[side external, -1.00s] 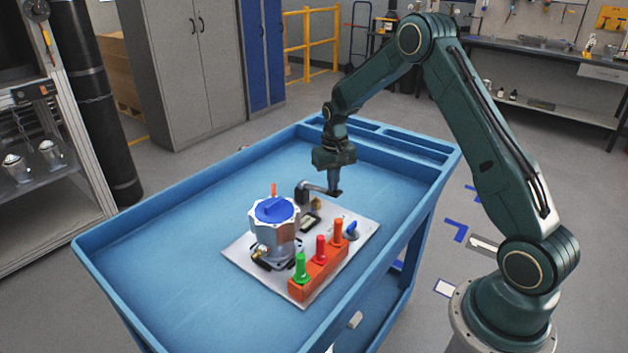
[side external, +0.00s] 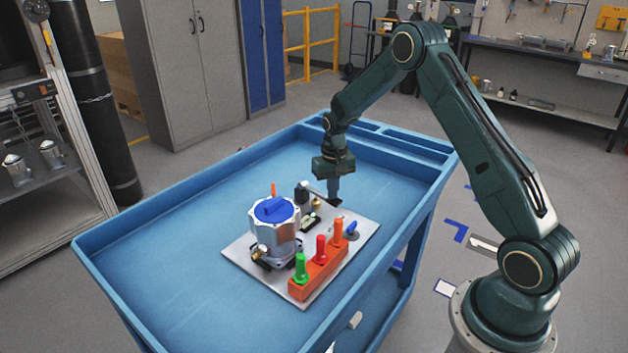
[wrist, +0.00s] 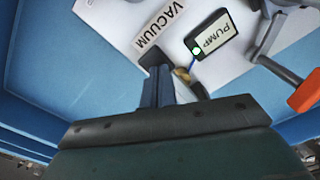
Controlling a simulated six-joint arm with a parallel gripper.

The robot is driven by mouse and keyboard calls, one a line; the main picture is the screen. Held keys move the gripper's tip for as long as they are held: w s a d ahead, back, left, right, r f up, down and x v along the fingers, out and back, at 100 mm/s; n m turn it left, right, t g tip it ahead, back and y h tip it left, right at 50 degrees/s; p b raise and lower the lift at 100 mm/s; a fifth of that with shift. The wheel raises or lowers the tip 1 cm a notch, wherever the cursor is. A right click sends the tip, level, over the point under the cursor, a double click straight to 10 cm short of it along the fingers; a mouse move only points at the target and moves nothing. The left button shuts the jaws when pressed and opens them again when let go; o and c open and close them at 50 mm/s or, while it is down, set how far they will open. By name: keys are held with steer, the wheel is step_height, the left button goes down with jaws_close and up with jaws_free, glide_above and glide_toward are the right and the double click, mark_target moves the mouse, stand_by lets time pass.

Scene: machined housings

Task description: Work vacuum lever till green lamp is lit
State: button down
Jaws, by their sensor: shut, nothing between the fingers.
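In the wrist view my gripper's fingers (wrist: 157,85) meet a dark block, likely the pad, by the VACUUM label (wrist: 160,24). A small lamp (wrist: 196,51) beside the PUMP box (wrist: 212,35) shows bright white with a green rim, and looks lit.
A silver housing with a blue cap (side external: 273,229) stands left on the white plate (side external: 368,232). An orange block (side external: 318,276) at the front holds green, red and orange pegs. A blue knob (side external: 351,228) is at right. The blue cart top (side external: 170,270) is clear around the plate.

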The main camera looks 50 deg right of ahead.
steer(key=shift+f, duration=0.2)
steer(key=shift+r, duration=0.15)
steer(key=shift+r, duration=2.9)
steer(key=shift+f, duration=0.2)
steer(key=shift+f, duration=0.35)
